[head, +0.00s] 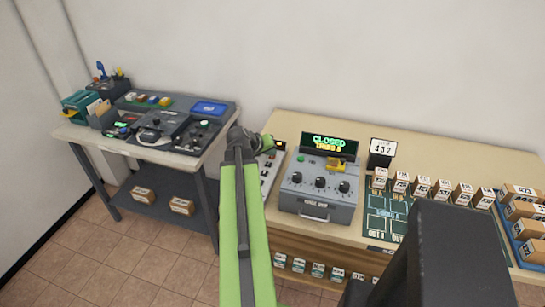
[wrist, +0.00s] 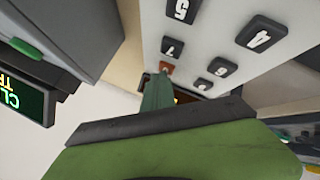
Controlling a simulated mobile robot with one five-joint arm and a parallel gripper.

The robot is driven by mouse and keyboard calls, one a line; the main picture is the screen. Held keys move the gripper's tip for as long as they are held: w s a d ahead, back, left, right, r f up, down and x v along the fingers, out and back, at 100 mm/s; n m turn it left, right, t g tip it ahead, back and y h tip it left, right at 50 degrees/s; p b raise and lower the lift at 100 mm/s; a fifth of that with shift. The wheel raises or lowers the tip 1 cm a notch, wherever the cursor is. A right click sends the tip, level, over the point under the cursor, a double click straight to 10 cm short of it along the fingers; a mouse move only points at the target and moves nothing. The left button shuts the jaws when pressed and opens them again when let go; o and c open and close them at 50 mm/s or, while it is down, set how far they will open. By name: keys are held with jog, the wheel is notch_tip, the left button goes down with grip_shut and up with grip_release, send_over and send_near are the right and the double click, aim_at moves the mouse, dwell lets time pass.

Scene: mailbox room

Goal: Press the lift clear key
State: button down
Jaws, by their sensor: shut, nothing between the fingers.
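A grey keypad (head: 266,174) stands just left of the grey machine and is partly hidden behind my arm. In the wrist view the pale keypad panel (wrist: 205,30) carries dark numbered keys and one small orange-red key (wrist: 166,68). I cannot read a label on that key, so I cannot tell whether it is the lift clear key. My gripper is shut and empty, and its narrow tip (wrist: 158,82) is close by the orange-red key. Whether they touch is unclear. In the head view the gripper (head: 266,143) is over the keypad's far end.
A card reading 432 (head: 382,147) and several numbered boxes stand farther right. A separate table (head: 190,160) with devices is at left, with a floor gap between.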

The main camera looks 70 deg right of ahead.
aim_at(271, 157)
dwell(0.4)
jog(key=shift+r+p, duration=0.8)
jog(key=shift+p, duration=0.05)
notch_tip(271, 157, up, 5)
jog(key=p, duration=0.5)
jog(key=shift+r, duration=0.1)
dwell(0.3)
